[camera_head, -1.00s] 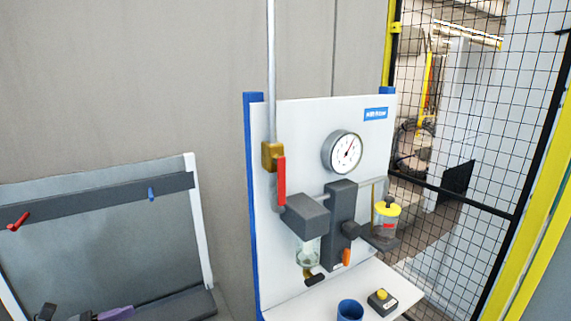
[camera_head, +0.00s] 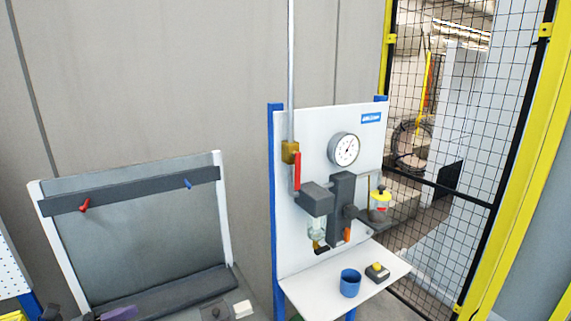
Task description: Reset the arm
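Neither of my grippers can be made out in the head view. A dark grey and purple shape (camera_head: 118,313) is cut off by the bottom edge at the lower left, and I cannot tell what it is. No arm reaches into the middle of the view.
A white panel (camera_head: 300,250) carries a gauge (camera_head: 344,149), a red-handled valve (camera_head: 297,170) and grey blocks (camera_head: 343,195). A grey rack (camera_head: 130,245) stands left; a mesh fence (camera_head: 470,130) stands right.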

